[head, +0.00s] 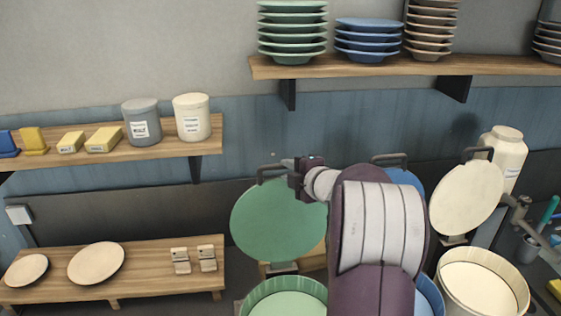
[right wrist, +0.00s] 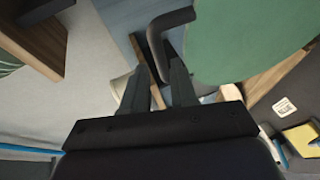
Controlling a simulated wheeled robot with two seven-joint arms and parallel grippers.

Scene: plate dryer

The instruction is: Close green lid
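The green lid (head: 268,222) stands raised, tilted up behind the green bin (head: 285,300), whose top is open. A dark handle (head: 270,168) sticks up from the lid's upper edge. My right gripper (head: 292,165) is at the right of this handle. In the right wrist view the gripper's two fingers (right wrist: 160,80) are spread apart, and the dark handle (right wrist: 155,45) is just past the fingertips, one end of it lining up with the gap. I cannot tell whether they touch. The green lid (right wrist: 245,40) fills the upper right there. My left gripper is not in view.
A blue lid (head: 405,178) and a cream lid (head: 466,198) also stand raised at the right, above a blue bin and a cream bin (head: 483,285). Shelves with plates (head: 292,30) and canisters (head: 192,117) line the wall. My right arm hides part of the middle.

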